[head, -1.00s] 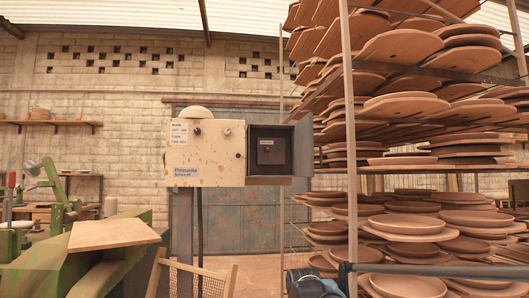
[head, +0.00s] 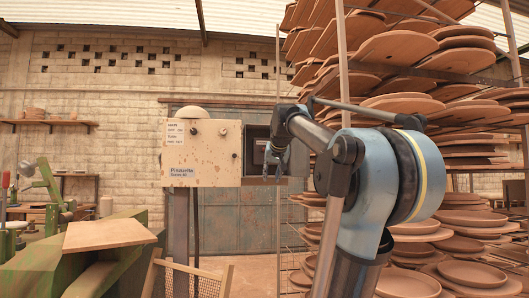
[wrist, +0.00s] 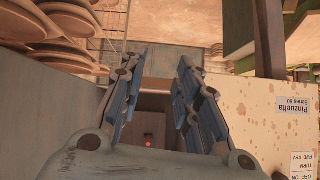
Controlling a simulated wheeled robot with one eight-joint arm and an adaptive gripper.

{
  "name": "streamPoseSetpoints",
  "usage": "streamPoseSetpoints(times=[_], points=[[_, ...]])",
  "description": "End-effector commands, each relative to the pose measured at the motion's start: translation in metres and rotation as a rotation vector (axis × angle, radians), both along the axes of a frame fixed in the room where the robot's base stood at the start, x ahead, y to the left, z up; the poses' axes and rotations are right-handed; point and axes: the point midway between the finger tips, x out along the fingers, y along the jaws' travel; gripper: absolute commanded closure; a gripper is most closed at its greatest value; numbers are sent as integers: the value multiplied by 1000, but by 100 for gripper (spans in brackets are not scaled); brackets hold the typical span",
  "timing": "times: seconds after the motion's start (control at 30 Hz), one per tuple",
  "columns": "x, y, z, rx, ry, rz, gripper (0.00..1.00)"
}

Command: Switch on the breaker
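The breaker (head: 259,151) is a small box inside an open dark enclosure (head: 257,131) on the right side of the spotted Pinzuelita panel (head: 202,150). My gripper (head: 277,160) is at the enclosure's opening and, with my arm, hides much of its inside. In the wrist view, my gripper (wrist: 162,58) has its two blue fingers spread apart with nothing held between them. Between the fingers, deeper in, a brownish box with a small red spot shows, likely the breaker (wrist: 149,130). I cannot tell the switch position or whether a finger touches it.
Racks of stacked clay plates (head: 400,105) stand close on the right, behind my arm. A green machine with a wooden board (head: 108,235) is at the left. A wooden frame with mesh (head: 190,280) stands below the panel.

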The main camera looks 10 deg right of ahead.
Motion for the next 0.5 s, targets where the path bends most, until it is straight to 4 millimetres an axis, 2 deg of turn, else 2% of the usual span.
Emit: streamPoseSetpoints(times=[0.03, 0.1, 0.2, 0.33, 0.4, 0.5], points=[[17, -1, 37, 7, -46, -7, 70], [35, -2, 80, 19, -108, -16, 70], [54, -3, 130, 33, -185, -28, 70], [68, -4, 173, 46, -251, -37, 70], [72, -4, 186, 51, -272, -41, 70], [77, -4, 195, 54, -288, -42, 70]])
